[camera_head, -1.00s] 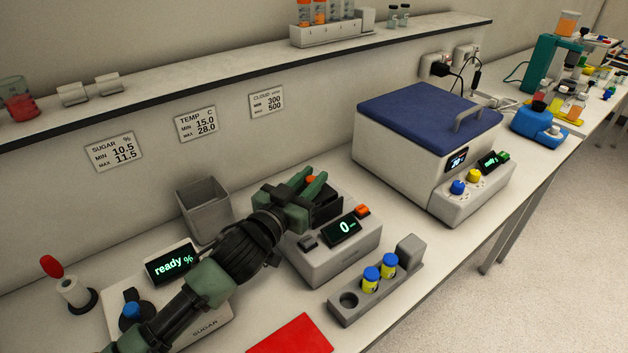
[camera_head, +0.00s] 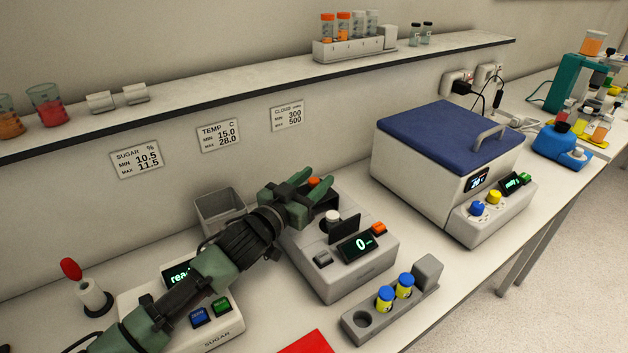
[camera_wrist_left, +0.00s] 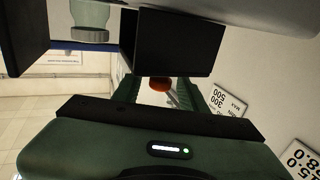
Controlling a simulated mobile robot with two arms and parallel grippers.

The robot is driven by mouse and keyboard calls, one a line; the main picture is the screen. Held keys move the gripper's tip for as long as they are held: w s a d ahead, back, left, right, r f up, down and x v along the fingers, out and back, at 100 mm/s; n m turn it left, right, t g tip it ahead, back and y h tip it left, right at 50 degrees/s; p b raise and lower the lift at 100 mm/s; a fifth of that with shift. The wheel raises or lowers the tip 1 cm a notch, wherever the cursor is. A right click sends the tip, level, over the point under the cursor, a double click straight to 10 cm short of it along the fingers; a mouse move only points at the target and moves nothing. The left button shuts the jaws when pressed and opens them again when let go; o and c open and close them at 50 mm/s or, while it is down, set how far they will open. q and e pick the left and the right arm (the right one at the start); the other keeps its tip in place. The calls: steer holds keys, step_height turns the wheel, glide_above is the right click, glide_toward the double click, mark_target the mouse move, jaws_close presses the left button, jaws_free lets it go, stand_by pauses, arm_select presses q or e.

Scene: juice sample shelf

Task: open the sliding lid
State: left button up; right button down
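The grey meter (camera_head: 345,275) with the "0" display has a sliding lid with an orange knob (camera_head: 314,182). The knob also shows in the left wrist view (camera_wrist_left: 160,84). A pale-capped vial (camera_head: 333,217) is exposed behind an upright black panel (camera_head: 344,229). My left gripper (camera_head: 313,181) is over the back left of the meter, its green fingers apart on either side of the knob. Small gaps show beside the knob in the wrist view; contact is unclear. Most of the lid is hidden behind the gripper. My right gripper is out of view.
A grey rack (camera_head: 360,320) with two blue-capped vials stands in front of the meter. A grey bin (camera_head: 220,210) and the sugar meter (camera_head: 225,325) are to the left. A blue-lidded box (camera_head: 450,135) stands to the right. A shelf (camera_head: 200,100) runs behind.

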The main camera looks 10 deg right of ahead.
arm_select(q)
steer(key=b+v, duration=0.1)
steer(key=v, duration=0.6)
steer(key=shift+s+a+f, duration=0.1)
steer(key=shift+s+a, duration=0.05)
steer(key=shift+a, duration=0.05)
steer(key=shift+s+a, duration=0.1)
steer(key=shift+s, duration=0.05)
